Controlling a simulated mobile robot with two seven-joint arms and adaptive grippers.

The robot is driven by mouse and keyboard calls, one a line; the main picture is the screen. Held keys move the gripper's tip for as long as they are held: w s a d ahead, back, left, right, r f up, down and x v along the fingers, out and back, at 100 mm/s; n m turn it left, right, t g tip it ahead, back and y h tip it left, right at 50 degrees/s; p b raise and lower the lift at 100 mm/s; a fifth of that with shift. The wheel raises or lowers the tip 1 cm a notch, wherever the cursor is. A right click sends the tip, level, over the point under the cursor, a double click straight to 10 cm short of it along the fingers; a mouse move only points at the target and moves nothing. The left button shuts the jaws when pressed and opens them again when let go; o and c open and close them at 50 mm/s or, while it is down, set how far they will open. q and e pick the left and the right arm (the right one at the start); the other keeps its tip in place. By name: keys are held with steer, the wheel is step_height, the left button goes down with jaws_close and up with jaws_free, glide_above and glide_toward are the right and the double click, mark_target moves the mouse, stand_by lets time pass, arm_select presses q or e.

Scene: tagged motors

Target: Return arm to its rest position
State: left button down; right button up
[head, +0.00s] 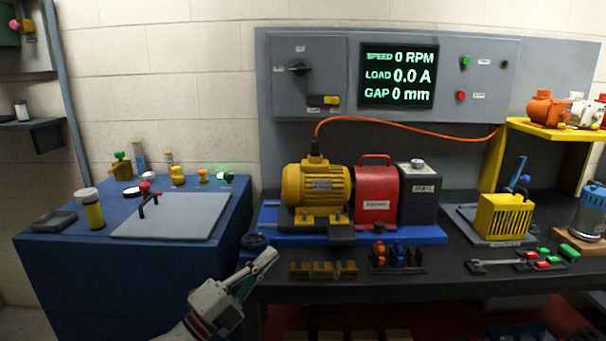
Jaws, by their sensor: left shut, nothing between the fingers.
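My left gripper (268,257) comes in from the bottom of the head view. Its fingers are shut with nothing between them, in front of the black bench's left front edge and below a small dark handwheel. The yellow motor (318,185) sits on a blue base on the bench, joined to a red guard (375,192) and a dark grey block (420,192). The gripper is apart from the motor. My right gripper is not in the head view.
A blue cabinet (100,270) with a grey plate and small bottles stands left. Yellow brackets (323,270) lie at the bench front. A yellow cage (505,215), tools and a yellow shelf (500,160) stand right. The wall panel display (398,75) reads 0 RPM.

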arm_select(q)
steer(key=s+a+f+n+y, duration=0.2)
steer(key=s+f+n+y, duration=0.1)
steer(key=f+n, duration=0.3)
steer(key=s+a+f+n+y+p, duration=0.1)
steer(key=s+a+f+n+y, duration=0.2)
steer(key=f, duration=0.4)
steer(key=s+a+f+n+y, duration=0.1)
steer(key=s+f+n+y, duration=0.3)
steer(key=f, duration=0.3)
steer(key=s+a+f+n+g+y, duration=0.1)
steer(key=s+a+f+n+g, duration=0.1)
steer(key=s+f+n, duration=0.3)
steer(key=s+a+f+n+g+y+p, duration=0.1)
steer(key=s+a+f+n+g+y, duration=0.1)
steer(key=s+f, duration=1)
steer(key=s+a+n+g, duration=0.1)
steer(key=s+a+n, duration=0.1)
steer(key=s+n, duration=0.1)
steer(key=shift+s+a+y, duration=0.15)
steer(key=shift+s+y, duration=0.15)
steer(key=shift+s, duration=0.4)
